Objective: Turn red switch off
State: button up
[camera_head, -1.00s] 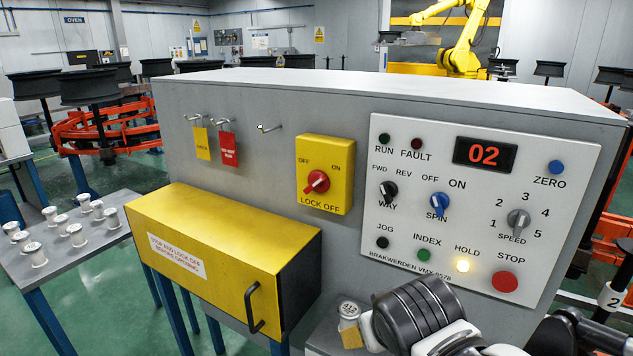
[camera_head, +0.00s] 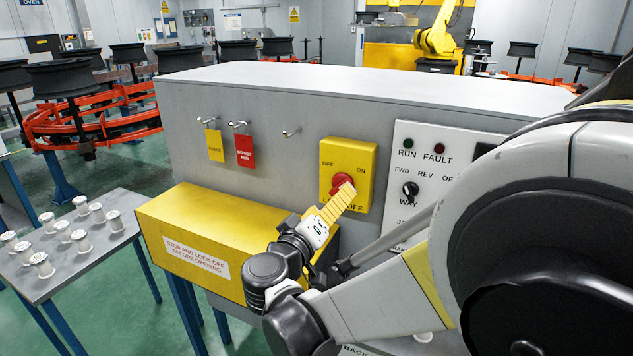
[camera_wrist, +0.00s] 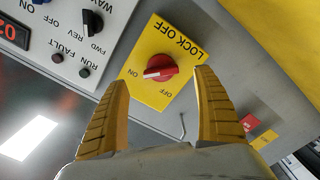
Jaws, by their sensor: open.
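The red switch (camera_head: 336,182) is a round knob on a yellow LOCK OFF plate (camera_head: 364,172) on the front of the grey cabinet. In the wrist view the red switch (camera_wrist: 164,65) shows a white mark pointing towards the ON label. My gripper (camera_head: 345,190) is in front of the plate and partly covers the knob and lettering in the head view. In the wrist view my gripper (camera_wrist: 164,78) has its two yellow fingers spread, one on each side of the knob's lower edge. Nothing is between them. I cannot tell whether they touch the knob.
A white control panel (camera_head: 425,150) is right of the plate, largely hidden by my arm. A yellow box (camera_head: 210,215) juts out below left. Yellow (camera_head: 215,146) and red (camera_head: 244,150) tags and an empty hook (camera_head: 290,133) are to the left. A side table (camera_head: 75,260) holds several spools.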

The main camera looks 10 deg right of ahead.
aim_at(341, 186)
jog(key=b+x, duration=0.1)
jog(key=x, duration=0.6)
jog(key=shift+w+d, duration=0.1)
jog(key=c, duration=1.2)
